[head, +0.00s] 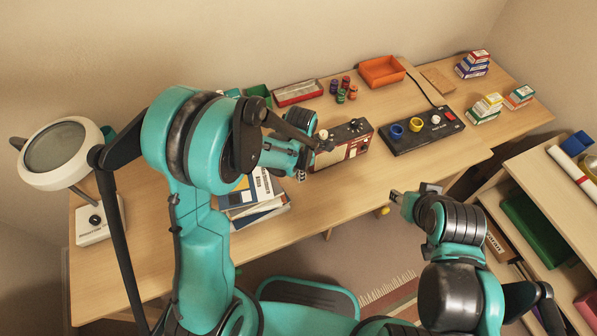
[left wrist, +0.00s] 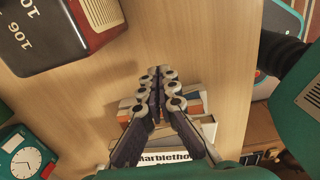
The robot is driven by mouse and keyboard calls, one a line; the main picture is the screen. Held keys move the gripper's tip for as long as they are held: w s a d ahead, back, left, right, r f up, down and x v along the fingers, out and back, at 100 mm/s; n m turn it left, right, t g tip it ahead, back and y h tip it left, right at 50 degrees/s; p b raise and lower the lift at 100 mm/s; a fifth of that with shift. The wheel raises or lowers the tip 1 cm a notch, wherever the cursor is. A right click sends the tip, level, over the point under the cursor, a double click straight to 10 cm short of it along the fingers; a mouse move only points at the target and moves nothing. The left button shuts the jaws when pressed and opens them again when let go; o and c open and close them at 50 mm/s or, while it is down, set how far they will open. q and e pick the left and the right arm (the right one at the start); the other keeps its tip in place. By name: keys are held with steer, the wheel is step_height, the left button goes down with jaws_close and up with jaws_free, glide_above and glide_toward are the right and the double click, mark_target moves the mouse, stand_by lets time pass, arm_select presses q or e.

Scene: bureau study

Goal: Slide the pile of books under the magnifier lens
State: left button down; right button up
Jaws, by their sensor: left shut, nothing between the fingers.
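The pile of books (head: 262,212) lies on the desk, partly hidden behind my left arm; in the left wrist view, its spines (left wrist: 190,133) show beneath my fingers. The magnifier is at the far left, with a round white-rimmed lens (head: 57,150) raised above its white base (head: 100,222). My left gripper (head: 301,176) is shut and empty to the right of the pile. In the left wrist view, its fingertips (left wrist: 156,73) meet, with bare desk beyond them. I cannot tell whether it touches the books. My right gripper (head: 395,196) is off the desk's front edge; its finger opening is unclear.
A red and black radio (head: 357,146) stands right of the left gripper. Trays and small jars line the back. A green clock (left wrist: 22,157) shows in the left wrist view. Desk surface (head: 150,235) between magnifier base and my arm looks clear.

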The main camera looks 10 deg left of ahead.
mark_target(289, 191)
arm_select(q)
step_height(289, 191, down, 4)
steer(key=shift+f+b, duration=0.15)
steer(key=shift+b, duration=0.55)
steer(key=a, duration=0.1)
steer(key=s, duration=0.1)
steer(key=a, duration=0.1)
steer(key=shift+s+a+f+b, duration=0.25)
steer(key=shift+s+a+b, duration=0.05)
steer(key=shift+b, duration=0.1)
steer(key=shift+s+a, duration=0.25)
steer(key=shift+a, duration=0.15)
steer(key=shift+r, duration=0.1)
